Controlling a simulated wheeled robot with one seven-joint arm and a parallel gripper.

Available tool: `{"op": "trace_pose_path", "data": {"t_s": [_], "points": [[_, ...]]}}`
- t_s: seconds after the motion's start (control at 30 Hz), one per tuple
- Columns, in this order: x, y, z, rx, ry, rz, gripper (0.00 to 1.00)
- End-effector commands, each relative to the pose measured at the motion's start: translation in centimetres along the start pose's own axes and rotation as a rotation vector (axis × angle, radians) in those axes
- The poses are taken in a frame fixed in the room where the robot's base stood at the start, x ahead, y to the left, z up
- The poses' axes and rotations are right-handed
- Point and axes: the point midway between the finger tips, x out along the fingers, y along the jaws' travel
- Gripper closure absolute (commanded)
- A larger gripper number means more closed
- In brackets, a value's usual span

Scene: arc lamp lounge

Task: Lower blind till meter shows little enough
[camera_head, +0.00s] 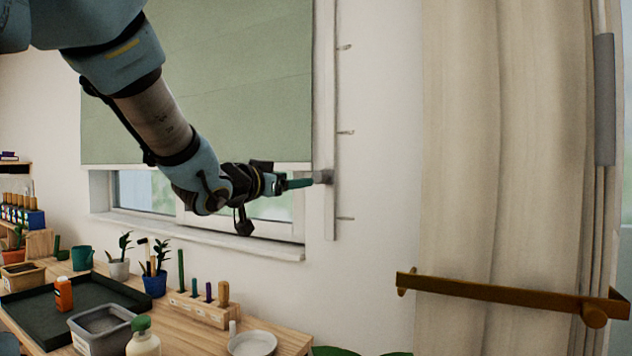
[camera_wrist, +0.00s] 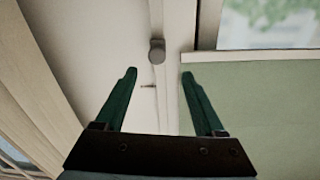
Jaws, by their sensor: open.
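The green blind (camera_head: 235,85) hangs over the window in the head view, its lower edge above a strip of uncovered glass. It also shows in the wrist view (camera_wrist: 270,115). A pale vertical rail (camera_head: 328,215) with several tick marks beside it runs down the wall right of the window. A grey knob (camera_head: 323,177) sits on the rail near the blind's lower edge level. The knob shows in the wrist view (camera_wrist: 157,52) beyond my fingertips. My gripper (camera_head: 303,182) is open, its green fingers (camera_wrist: 159,75) apart and pointing at the knob. No meter is recognisable in either view.
A wooden bench (camera_head: 285,337) with a dark tray (camera_head: 25,315), plants and pots stands below the window. A window sill (camera_head: 215,238) juts out under my wrist. A cream curtain (camera_head: 500,150) and a brown bar (camera_head: 500,292) are at the right.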

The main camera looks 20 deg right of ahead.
Motion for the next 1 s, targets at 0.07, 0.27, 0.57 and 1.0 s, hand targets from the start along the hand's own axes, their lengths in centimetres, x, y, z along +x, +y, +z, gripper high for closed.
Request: {"op": "trace_pose_path", "data": {"t_s": [0.07, 0.27, 0.57, 1.0], "points": [[0.8, 0.1, -0.2, 0.001, 0.003, 0.006, 0.29], [4.2, 0.1, -0.2, -0.002, 0.001, 0.005, 0.29], [9.1, 0.0, -0.1, -0.001, 0.000, 0.003, 0.29], [10.5, 0.0, 0.0, 0.000, 0.001, 0.000, 0.29]]}}
